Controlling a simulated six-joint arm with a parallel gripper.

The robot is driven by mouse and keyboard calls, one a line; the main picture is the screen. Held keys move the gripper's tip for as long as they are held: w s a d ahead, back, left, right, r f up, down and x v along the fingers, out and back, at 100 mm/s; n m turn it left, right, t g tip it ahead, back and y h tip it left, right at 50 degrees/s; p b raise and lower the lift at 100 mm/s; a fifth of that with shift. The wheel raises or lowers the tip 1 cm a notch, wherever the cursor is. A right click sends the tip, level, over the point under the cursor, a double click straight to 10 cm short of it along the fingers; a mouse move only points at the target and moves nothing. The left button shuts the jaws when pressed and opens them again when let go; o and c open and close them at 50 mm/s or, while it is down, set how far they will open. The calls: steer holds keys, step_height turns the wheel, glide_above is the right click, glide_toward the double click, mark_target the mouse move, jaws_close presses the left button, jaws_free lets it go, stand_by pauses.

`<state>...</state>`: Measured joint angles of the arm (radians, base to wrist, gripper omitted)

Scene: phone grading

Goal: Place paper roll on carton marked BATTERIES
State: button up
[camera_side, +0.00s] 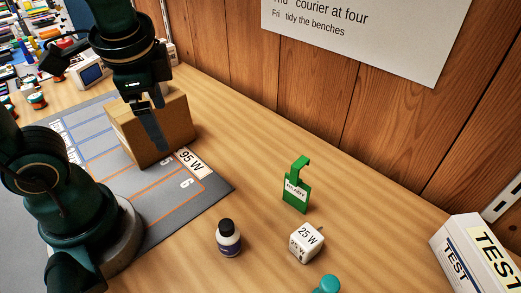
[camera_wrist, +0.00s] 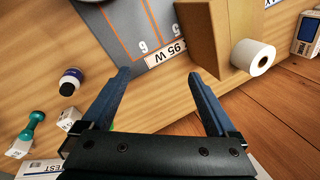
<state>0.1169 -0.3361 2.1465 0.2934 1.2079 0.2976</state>
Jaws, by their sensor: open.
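A white paper roll (camera_wrist: 252,57) shows in the wrist view, right beside a plain brown carton; I cannot tell whether they touch. It is not visible in the side view. The carton (camera_side: 180,122) stands on the grey mat in the side view, and also shows at the top of the wrist view (camera_wrist: 222,35). No BATTERIES marking is readable on its visible faces. My gripper (camera_wrist: 160,76) is open with nothing between its fingers. In the side view my gripper (camera_side: 150,125) overlaps the carton; its exact height above the table is unclear.
A grey mat (camera_side: 150,218) with outlined lanes and a 95 W label lies under the carton. A dark-capped bottle (camera_side: 229,242), a green tagged piece (camera_side: 296,197) and a 25 W cube (camera_side: 305,243) stand in front. A TEST box (camera_side: 478,252) is at right. A wooden wall borders the bench.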

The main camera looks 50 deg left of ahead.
steer(key=shift+s+d+n+t+h, duration=0.25)
steer(key=shift+d+n+t+h, duration=0.65)
steer(key=shift+n, duration=0.55)
steer(key=shift+s+d+n+t+h, duration=0.2)
steer(key=shift+d+n+t+h, duration=0.4)
steer(key=shift+d+n+t, duration=0.5)
